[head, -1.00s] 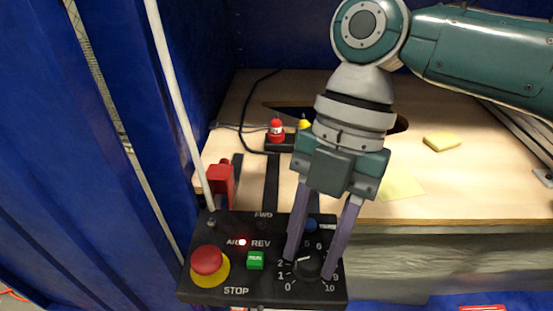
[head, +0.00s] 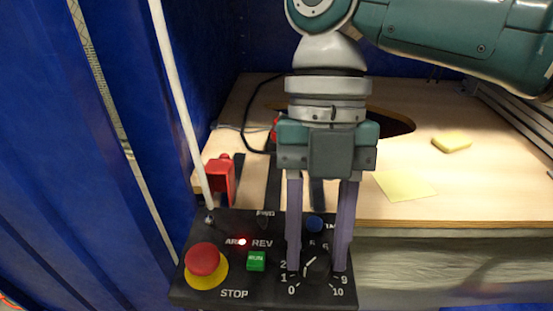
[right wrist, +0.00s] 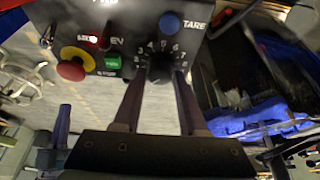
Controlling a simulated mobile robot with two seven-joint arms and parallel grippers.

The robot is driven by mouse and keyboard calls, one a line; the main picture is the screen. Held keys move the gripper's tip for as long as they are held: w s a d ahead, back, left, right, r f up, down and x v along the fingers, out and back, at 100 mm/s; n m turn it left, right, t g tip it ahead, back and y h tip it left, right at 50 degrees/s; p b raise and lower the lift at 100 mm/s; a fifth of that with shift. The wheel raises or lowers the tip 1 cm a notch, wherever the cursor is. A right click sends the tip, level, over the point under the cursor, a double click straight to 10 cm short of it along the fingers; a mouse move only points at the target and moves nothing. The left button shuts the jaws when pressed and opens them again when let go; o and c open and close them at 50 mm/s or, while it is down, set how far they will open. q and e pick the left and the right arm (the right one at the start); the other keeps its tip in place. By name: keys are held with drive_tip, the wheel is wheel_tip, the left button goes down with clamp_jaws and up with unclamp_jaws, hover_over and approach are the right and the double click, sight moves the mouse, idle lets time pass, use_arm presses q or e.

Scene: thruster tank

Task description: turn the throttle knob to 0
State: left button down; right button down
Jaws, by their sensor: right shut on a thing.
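The black throttle knob (head: 318,268) sits at the right of the black control panel (head: 240,298), inside a dial numbered 0 to 10. Its white pointer line slants down and left, towards the low numbers near 0 and 1; I cannot tell the exact value. My right gripper (head: 319,262) points down with its two purple fingers shut on the knob, one on each side. The right wrist view shows the knob (right wrist: 159,68) between the fingertips, partly hidden, with the middle numbers showing above it.
The panel also bears a red stop button (head: 203,259) on yellow, a green run button (head: 256,261), a lit red lamp (head: 242,241) and a blue button (head: 314,224) close to the fingers.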

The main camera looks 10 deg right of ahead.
drive_tip(key=shift+f, duration=0.1)
drive_tip(key=shift+c, duration=2.3)
unclamp_jaws()
drive_tip(key=a+p+v, duration=0.1)
drive_tip(key=v, duration=0.9)
drive_tip(key=shift+d, duration=0.45)
